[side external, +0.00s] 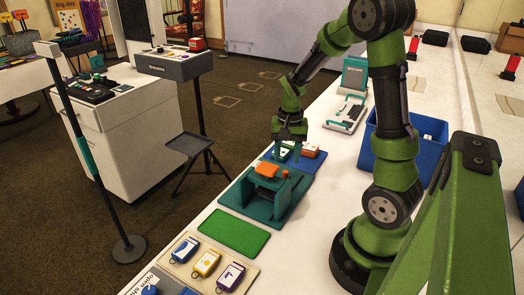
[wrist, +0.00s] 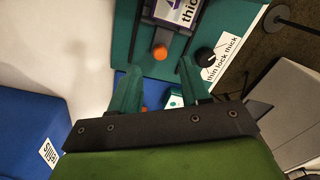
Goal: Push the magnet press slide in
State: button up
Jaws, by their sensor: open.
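The magnet press (side external: 270,192) is a teal base with a dark teal frame, standing on the white table. An orange part (side external: 268,170) shows on its top. A black knob (wrist: 205,55) sits by a "thin lock thick" label. I cannot tell clearly which part is the slide. My gripper (side external: 288,155) is open and empty, at the press's far end. Its fingertips (wrist: 160,68) point at the orange knob, apart from it.
A blue tray (side external: 322,154) with teal and orange blocks lies just beyond the press, beneath my gripper. A green mat (side external: 230,232) and a tray of coloured tags (side external: 248,270) lie nearer. A blue bin (side external: 432,130) stands at right. The table's left edge is close to the press.

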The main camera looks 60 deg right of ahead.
aim_at(285, 171)
notch_tip(285, 171, up, 11)
jog(key=shift+r, duration=0.2)
jog(key=shift+s, duration=0.1)
notch_tip(285, 171, down, 17)
jog(key=m, duration=0.7)
dwell(0.4)
jog(key=shift+c, duration=0.3)
jog(key=shift+w, duration=0.2)
grip_shut()
